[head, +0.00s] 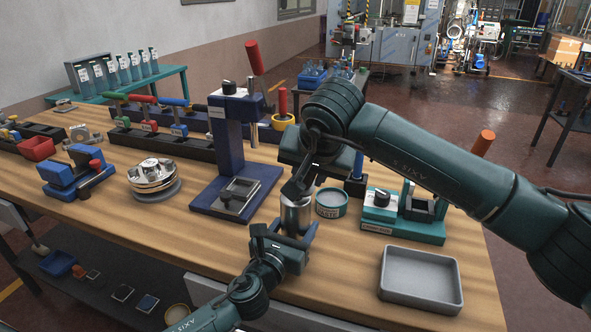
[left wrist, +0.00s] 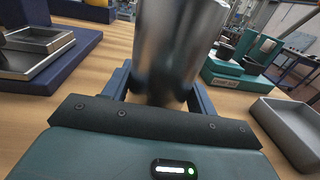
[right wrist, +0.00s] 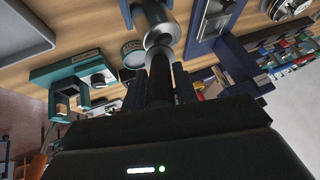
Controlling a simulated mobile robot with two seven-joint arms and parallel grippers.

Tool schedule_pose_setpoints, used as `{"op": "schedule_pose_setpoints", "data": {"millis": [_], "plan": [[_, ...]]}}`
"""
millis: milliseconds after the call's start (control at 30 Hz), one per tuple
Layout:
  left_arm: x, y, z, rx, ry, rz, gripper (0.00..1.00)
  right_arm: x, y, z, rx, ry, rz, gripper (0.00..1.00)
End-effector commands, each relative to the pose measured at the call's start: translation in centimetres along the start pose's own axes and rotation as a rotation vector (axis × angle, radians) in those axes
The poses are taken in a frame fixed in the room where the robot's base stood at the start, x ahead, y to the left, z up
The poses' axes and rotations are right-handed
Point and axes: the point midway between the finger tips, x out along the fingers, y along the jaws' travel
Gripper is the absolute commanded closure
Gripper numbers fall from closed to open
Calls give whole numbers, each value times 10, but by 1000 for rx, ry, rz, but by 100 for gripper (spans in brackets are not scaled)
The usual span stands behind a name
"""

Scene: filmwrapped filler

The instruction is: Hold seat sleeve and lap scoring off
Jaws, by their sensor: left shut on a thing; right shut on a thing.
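The seat sleeve (head: 296,216) is a shiny steel cylinder standing upright near the table's front edge. My left gripper (head: 284,236) is shut around its lower part; the sleeve fills the middle of the left wrist view (left wrist: 178,45). My right gripper (head: 299,187) is directly above the sleeve, pointing down. In the right wrist view it is shut on a dark lap handle (right wrist: 158,85) with a steel lower end (right wrist: 160,55) in line with the sleeve's mouth (right wrist: 162,30). I cannot tell how deep the lap sits inside. The scored bore is hidden.
A round paste tin (head: 331,204) stands just right of the sleeve. A teal fixture (head: 402,228) and an empty grey tray (head: 420,281) are further right. A blue press (head: 232,150) stands left, beside a steel flanged part (head: 153,176). Bare wood lies front left.

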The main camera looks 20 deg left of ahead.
Motion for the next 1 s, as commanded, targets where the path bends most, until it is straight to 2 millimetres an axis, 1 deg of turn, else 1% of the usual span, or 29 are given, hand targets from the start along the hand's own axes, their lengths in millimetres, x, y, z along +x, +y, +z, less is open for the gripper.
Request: {"op": "schedule_pose_setpoints", "data": {"millis": [200, 233, 267, 967, 1000], "plan": [[0, 0, 0, 0, 0, 0, 71, -5, 18, -1, 2, 0, -1, 94], [0, 0, 0, 0, 0, 0, 71, -4, 16, 1, 3, -5, -5, 94], [0, 0, 0, 0, 0, 0, 71, -6, 12, -1, -1, 0, -2, 94], [0, 0, 0, 0, 0, 1, 71, 16, -45, 4, -1, 1, 0, 94], [0, 0, 0, 0, 0, 1, 71, 13, -44, 1, 1, 2, 1, 94]]}}
